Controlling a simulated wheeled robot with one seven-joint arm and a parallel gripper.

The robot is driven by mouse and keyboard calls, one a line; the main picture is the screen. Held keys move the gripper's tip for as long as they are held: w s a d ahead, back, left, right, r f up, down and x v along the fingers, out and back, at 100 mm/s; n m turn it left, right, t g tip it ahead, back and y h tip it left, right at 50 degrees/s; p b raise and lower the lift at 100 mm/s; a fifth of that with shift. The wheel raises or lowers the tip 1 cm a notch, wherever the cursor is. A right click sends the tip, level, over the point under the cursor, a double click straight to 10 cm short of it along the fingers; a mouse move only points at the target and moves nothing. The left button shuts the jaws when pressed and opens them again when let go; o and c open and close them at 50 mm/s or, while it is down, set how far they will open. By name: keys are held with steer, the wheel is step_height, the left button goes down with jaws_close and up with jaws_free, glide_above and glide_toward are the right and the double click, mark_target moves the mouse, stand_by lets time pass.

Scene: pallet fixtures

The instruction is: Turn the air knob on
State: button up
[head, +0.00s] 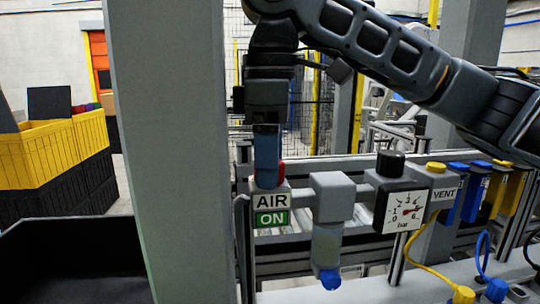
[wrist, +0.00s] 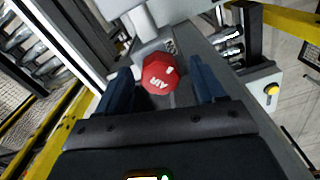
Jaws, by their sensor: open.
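The air knob is a red, many-sided cap marked AIR in the wrist view (wrist: 160,74). In the head view only a sliver of the red knob (head: 282,172) shows behind my gripper's blue fingers. My gripper (head: 268,180) points down at the knob from above. In the wrist view the fingers of my gripper (wrist: 161,72) are open, one on each side of the knob, with visible gaps. Below the knob, a sign reads AIR (head: 271,201) over a green ON plate (head: 271,218).
A grey block (head: 332,195) stands right of the knob. Further right are a pressure gauge (head: 401,208) marked bar, a VENT box (head: 443,195) and blue and yellow units. A thick grey post (head: 175,150) stands close on the left. Yellow crates (head: 45,155) are at far left.

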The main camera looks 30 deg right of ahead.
steer(key=shift+c, duration=0.4)
steer(key=c, duration=1)
steer(key=shift+r+n+p, duration=0.3)
steer(key=shift+n+p, duration=0.5)
steer(key=shift+p, duration=0.25)
steer(key=shift+f+n+p, duration=0.25)
steer(key=shift+n+p, duration=0.2)
steer(key=shift+n, duration=0.35)
steer(key=o, duration=1.1)
steer(key=shift+r+b, duration=0.3)
steer(key=shift+r, duration=3.6)
